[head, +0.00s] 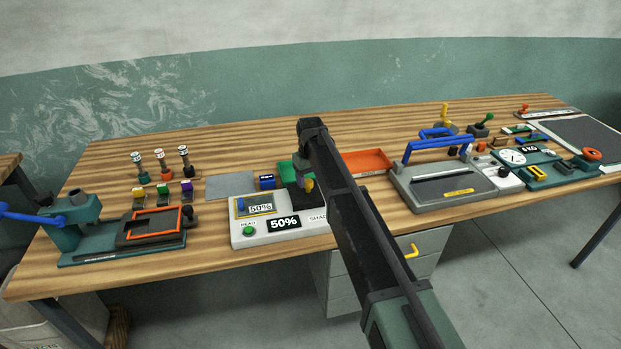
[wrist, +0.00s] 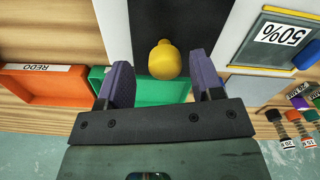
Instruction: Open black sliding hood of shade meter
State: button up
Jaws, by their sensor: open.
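The shade meter (head: 264,238) is a pale box near the front edge of the bench, with a green READ button and a 50% display. Its black sliding hood (head: 299,201) is on its right part, partly behind my arm; it fills the top middle of the wrist view (wrist: 178,22). A yellow knob (wrist: 164,60) stands on the hood and also shows in the head view (head: 309,185). My gripper (wrist: 163,68) is open, with its two purple-grey fingers on either side of the knob and a visible gap on each side. In the head view my arm hides much of it.
A green tray (wrist: 150,90) and an orange REDO tray (head: 366,162) lie behind the meter. A grey plate (head: 229,187) and a blue block (head: 265,182) are to their left. A green press (head: 75,240) stands far left, a grey device with blue handle (head: 440,185) right.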

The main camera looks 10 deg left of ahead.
aim_at(310, 181)
notch_tip(310, 181, up, 10)
jog(key=p, duration=0.9)
jog(key=shift+r, duration=0.1)
jog(key=s+d+f+m+b, duration=0.2)
jog(key=s+d+m, duration=0.5)
jog(key=s+d, duration=2.3)
jog(key=s, duration=0.2)
jog(key=shift+s+f+m, duration=0.3)
jog(key=shift+s+f, duration=0.05)
jog(key=shift+f, duration=0.05)
jog(key=shift+d, duration=0.1)
jog(key=shift+c, duration=0.2)
